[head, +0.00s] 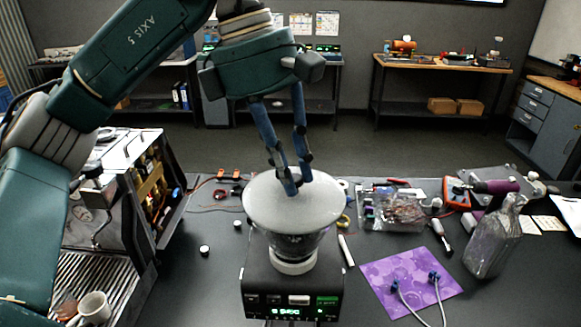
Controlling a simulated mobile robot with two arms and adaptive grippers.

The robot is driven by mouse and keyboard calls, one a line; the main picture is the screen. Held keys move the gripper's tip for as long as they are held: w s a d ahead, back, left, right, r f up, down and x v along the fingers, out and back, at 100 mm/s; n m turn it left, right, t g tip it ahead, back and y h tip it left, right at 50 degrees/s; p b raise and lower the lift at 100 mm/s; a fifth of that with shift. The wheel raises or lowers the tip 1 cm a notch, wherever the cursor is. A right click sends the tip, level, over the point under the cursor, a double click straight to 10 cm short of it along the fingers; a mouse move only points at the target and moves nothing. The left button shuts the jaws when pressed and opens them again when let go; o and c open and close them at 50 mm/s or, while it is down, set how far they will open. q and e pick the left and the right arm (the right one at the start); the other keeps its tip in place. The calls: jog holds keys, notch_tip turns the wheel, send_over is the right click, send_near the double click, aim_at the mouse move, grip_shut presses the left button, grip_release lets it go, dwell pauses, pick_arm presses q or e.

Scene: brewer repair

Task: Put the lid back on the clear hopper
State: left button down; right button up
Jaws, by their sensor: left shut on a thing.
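A pale grey round lid (270,208) lies over the mouth of the clear hopper (296,246), which stands on a black machine (292,288) with a lit front panel. The lid covers the hopper's top from this angle. I cannot tell whether it rests fully on the rim or hovers slightly above it. My left gripper (298,184) comes down from above, with its fingers close together at the lid's middle, shut on the lid. The part it grips is hidden between the fingertips. My right gripper is not in view.
An opened brewer (110,215) stands at the left, with a white mug (94,307) on it. To the right lie a purple mat (408,282) with hoses, a clear jug (493,243), a plastic bag of parts (396,207) and loose tools.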

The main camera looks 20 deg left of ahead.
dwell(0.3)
pick_arm(q)
jog(key=c, duration=1)
grip_release()
jog(key=shift+r+p, duration=3)
jog(key=shift+r, duration=0.5)
jog(key=shift+c, duration=0.2)
grip_shut()
jog(key=shift+f, duration=0.25)
